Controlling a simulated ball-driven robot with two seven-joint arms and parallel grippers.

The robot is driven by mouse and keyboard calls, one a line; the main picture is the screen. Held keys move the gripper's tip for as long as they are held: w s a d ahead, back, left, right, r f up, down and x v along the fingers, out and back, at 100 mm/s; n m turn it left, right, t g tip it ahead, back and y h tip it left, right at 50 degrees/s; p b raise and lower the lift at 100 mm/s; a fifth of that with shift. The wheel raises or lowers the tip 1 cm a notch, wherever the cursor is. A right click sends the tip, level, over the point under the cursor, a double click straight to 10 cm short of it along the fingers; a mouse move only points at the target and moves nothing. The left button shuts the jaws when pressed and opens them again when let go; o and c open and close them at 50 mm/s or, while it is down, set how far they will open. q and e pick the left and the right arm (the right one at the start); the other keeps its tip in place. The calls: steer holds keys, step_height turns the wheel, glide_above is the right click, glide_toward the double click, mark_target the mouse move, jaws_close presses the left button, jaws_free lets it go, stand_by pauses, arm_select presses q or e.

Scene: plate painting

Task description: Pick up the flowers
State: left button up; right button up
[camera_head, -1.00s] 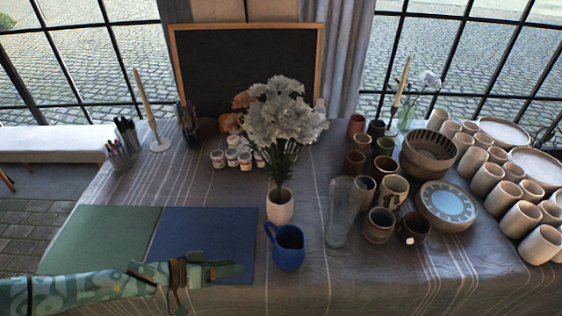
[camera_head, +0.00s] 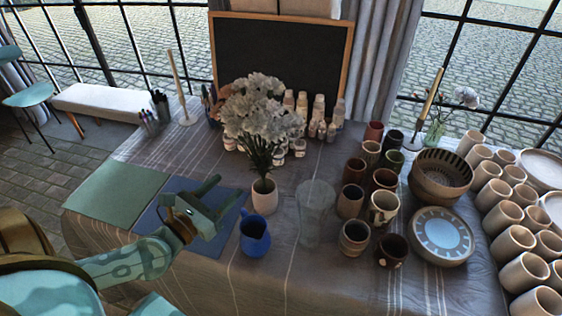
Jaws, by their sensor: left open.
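The white flowers (camera_head: 262,112) stand in a small cream vase (camera_head: 264,196) near the middle of the table in the head view. Their green stems show above the vase's rim. My left gripper (camera_head: 226,198) is open and empty, with its two fingers pointing right toward the vase. It is over the blue mat, to the left of the vase and apart from it. My right gripper is not in view.
A blue pitcher (camera_head: 254,236) stands just in front of the vase. A clear glass vase (camera_head: 315,214) stands to the right, beside several cups and bowls (camera_head: 440,178). Paint bottles (camera_head: 318,110) are behind the flowers. Green (camera_head: 118,190) and blue (camera_head: 150,222) mats lie left.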

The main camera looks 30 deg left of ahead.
arm_select(q)
steer(key=n, duration=0.1)
steer(key=p, duration=0.1)
glide_toward(258, 153)
steer(key=w, duration=0.5)
steer(key=shift+w+d, duration=0.25)
steer(key=shift+d, duration=0.15)
steer(key=w, duration=0.6)
steer(key=shift+d, duration=0.15)
steer(key=c, duration=1.1)
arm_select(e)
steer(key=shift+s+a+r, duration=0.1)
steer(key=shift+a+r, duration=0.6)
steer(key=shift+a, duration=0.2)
arm_select(q)
steer(key=shift+r, duration=0.1)
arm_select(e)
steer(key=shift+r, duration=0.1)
